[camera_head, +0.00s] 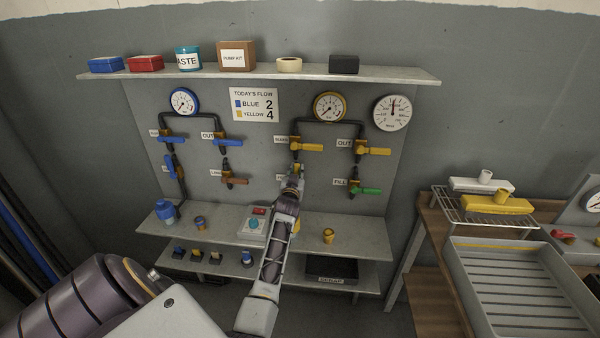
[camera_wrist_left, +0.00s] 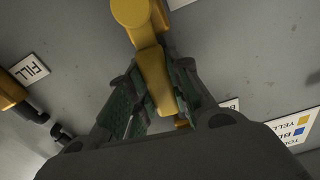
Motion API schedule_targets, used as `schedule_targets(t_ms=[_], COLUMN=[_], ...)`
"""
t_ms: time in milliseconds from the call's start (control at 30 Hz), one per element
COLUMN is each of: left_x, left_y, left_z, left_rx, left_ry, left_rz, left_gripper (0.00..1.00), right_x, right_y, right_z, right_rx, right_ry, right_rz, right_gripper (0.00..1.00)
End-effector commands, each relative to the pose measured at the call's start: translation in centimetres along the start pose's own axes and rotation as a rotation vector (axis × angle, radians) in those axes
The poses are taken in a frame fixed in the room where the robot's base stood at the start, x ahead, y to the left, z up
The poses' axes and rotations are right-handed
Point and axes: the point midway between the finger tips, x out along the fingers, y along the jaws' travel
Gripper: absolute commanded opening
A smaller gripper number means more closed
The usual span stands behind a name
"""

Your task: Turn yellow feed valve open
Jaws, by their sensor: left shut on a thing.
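The yellow valve (camera_head: 297,169) under the yellow gauge's pipe is mostly hidden behind my left gripper in the head view. Its label is covered there, so I cannot read its name. In the left wrist view its yellow handle (camera_wrist_left: 152,72) runs down between the green-padded fingers. My left gripper (camera_head: 293,183) is shut on this handle; the fingers also show in the left wrist view (camera_wrist_left: 157,105). How far the valve is turned I cannot tell. My right gripper is not in view.
Other yellow valves (camera_head: 308,147) and (camera_head: 375,151) sit above, and a green-handled fill valve (camera_head: 365,190) is to the right. A sign (camera_head: 254,104) reads blue 2, yellow 4. A shelf (camera_head: 260,73) is above; a ledge (camera_head: 350,235) with small fittings is below.

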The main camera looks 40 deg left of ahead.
Motion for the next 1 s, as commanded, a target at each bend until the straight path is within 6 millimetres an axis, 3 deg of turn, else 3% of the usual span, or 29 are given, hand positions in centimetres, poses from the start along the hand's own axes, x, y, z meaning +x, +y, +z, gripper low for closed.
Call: schedule_targets(t_ms=[233, 733, 767, 900, 1000], left_x=[-0.03, -0.03, -0.04, -0.03, -0.02], left_y=[-0.62, -0.76, -0.75, -0.77, -0.79], left_z=[0.19, 0.30, 0.30, 0.24, 0.18], left_rx=[-0.101, -0.126, -0.126, -0.124, -0.122], left_ry=[-0.004, -0.005, -0.005, -0.004, -0.003], left_rz=[0.000, 0.000, 0.000, 0.000, 0.000], left_gripper=[0.00, 0.00, 0.24, 0.42, 0.43], right_x=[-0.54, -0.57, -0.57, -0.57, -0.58], right_y=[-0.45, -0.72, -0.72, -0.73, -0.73], right_z=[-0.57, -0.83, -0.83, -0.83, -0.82], right_rx=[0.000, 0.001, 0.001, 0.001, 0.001], right_ry=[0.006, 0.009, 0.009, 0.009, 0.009], right_rz=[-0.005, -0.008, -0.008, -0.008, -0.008], right_gripper=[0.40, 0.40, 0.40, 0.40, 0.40])
